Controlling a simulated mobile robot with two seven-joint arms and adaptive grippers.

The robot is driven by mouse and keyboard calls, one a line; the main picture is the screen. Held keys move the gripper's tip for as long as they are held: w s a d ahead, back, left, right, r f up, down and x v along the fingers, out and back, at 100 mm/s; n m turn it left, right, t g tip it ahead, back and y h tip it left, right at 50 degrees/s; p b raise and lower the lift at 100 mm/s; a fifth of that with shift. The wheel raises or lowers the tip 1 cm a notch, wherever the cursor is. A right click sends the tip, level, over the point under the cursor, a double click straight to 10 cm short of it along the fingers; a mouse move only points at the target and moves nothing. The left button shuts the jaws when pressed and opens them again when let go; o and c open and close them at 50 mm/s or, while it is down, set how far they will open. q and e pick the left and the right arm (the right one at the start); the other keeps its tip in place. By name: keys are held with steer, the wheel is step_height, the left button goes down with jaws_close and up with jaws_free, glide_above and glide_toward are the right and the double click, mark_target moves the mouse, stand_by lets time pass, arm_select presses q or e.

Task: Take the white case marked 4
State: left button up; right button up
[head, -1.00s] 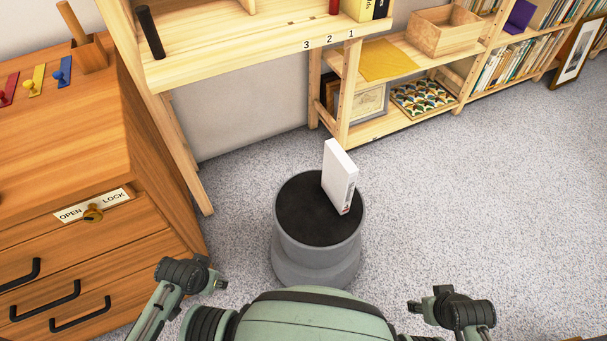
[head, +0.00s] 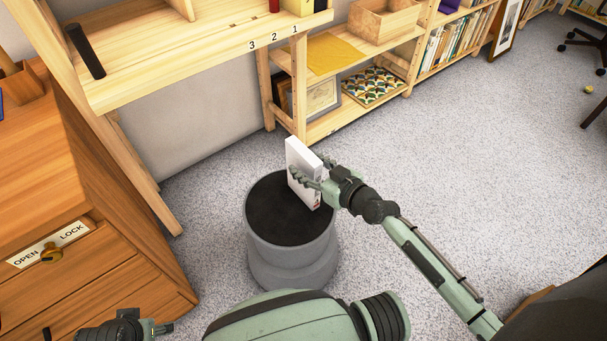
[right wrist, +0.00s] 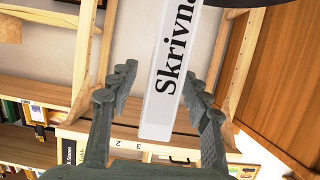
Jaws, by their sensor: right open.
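The white case (head: 299,157) stands upright on the black top of a round grey stool (head: 262,222). My right gripper (head: 308,180) is at the case's right side, its fingers open. In the right wrist view the open right gripper (right wrist: 162,88) has one finger on each side of the case (right wrist: 156,122), with gaps showing between the fingers and the case. The case's spine reads "Skrivna", cut off by the frame; I cannot make out a 4. My left gripper (head: 160,328) is low at the bottom left, empty of anything visible, its jaws too unclear to judge.
A wooden cabinet (head: 70,190) with an OPEN/LOCK plate stands at left. A wooden shelf (head: 200,65) numbered 3, 2, 1 is behind the stool, with low bookshelves (head: 350,110) beyond. Carpet to the right (head: 470,160) is clear.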

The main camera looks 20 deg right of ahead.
steer(key=shift+x, duration=1)
jaws_close()
steer(key=shift+r, duration=0.15)
